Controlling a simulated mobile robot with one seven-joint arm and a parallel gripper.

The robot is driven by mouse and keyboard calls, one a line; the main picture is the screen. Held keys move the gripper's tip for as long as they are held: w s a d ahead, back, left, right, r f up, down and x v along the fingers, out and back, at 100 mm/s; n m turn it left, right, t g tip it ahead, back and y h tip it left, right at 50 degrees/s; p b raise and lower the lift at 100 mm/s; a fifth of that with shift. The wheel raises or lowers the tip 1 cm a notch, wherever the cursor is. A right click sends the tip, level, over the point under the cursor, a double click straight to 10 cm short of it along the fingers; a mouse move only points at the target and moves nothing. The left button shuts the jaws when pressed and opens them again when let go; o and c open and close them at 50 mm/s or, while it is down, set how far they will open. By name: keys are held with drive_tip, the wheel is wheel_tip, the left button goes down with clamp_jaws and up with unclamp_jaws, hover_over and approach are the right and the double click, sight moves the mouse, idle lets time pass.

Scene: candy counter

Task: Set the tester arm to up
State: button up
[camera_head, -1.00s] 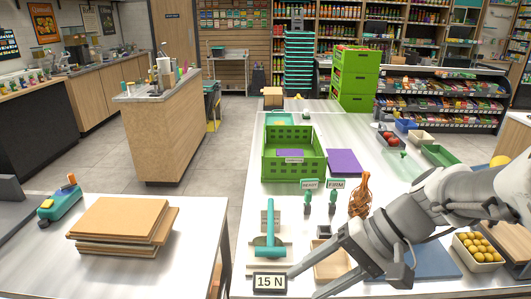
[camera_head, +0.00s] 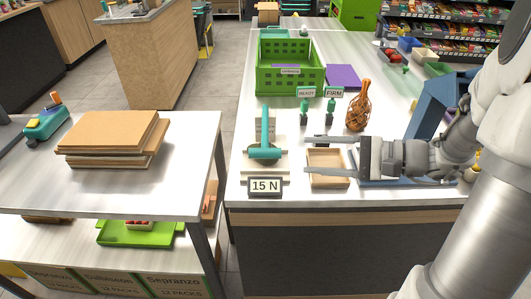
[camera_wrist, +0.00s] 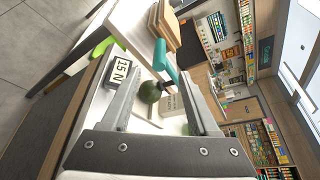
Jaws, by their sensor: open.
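The tester (camera_head: 265,165) stands at the near left of the white counter. Its teal T-shaped arm (camera_head: 265,130) has a wide crossbar at its near, lower end. The arm also shows in the wrist view (camera_wrist: 165,58), close to a round dark green thing (camera_wrist: 149,92) that I cannot make out in the head view. A "15 N" sign (camera_head: 265,186) stands in front of the tester. My gripper (camera_head: 308,154) is open and empty, to the right of the tester and apart from it, fingers pointing left. In the wrist view the arm lies beyond and between my fingertips (camera_wrist: 162,82).
A shallow wooden tray (camera_head: 326,180) lies beneath my fingers. READY (camera_head: 305,108) and FIRM (camera_head: 331,108) markers and an orange net bag (camera_head: 358,108) stand behind. A green crate (camera_head: 268,78) is farther back. A side table with brown boards (camera_head: 112,135) is left, across a gap.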

sight(278, 155)
drive_tip(key=b+x, duration=0.1)
drive_tip(key=x, duration=1)
drive_tip(key=shift+w+a, duration=0.15)
drive_tip(key=shift+a, duration=0.05)
clamp_jaws()
drive_tip(key=shift+f, duration=0.15)
idle(0.7)
